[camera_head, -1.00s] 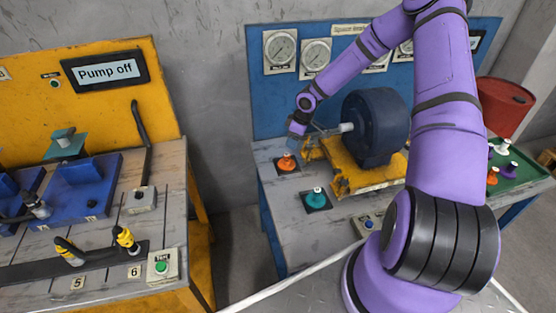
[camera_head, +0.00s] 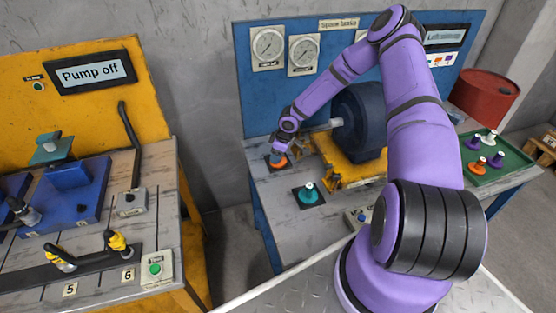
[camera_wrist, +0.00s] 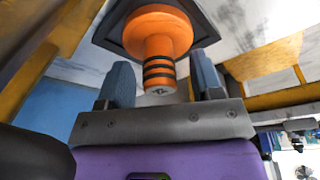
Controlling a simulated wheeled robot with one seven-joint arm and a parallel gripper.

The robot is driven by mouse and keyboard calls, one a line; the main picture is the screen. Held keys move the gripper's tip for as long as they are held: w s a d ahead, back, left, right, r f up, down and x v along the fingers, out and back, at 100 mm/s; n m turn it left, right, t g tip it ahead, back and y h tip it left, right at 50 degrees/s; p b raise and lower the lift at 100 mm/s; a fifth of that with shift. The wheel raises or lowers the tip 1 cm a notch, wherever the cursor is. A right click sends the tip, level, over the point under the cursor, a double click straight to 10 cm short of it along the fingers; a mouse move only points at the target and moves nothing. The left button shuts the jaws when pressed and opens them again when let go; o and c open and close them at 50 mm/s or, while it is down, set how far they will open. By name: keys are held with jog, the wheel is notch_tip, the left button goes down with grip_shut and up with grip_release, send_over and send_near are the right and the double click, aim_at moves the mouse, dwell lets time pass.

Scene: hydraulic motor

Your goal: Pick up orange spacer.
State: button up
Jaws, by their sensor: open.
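The orange spacer (camera_head: 278,161) stands on a dark square pad at the left end of the blue-backed bench. In the wrist view the orange spacer (camera_wrist: 156,45) shows a wide orange flange and a narrower stem with black rings. My gripper (camera_wrist: 160,85) is open, with one blue-grey finger on each side of the stem's end and gaps between. In the head view my gripper (camera_head: 281,150) is right above the orange spacer and partly covers it.
A teal spacer (camera_head: 309,193) stands on its own pad in front. A dark motor on a yellow base (camera_head: 352,165) is close on the right. A green tray (camera_head: 513,163) with purple, white and orange spacers is at the far right, near a red barrel (camera_head: 484,95).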

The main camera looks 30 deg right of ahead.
jog(key=shift+w+a+f, duration=0.1)
jog(key=shift+f, duration=0.35)
grip_shut()
jog(key=shift+r, duration=0.1)
notch_tip(320, 180, up, 10)
jog(key=shift+f, duration=0.1)
dwell(0.3)
dwell(0.4)
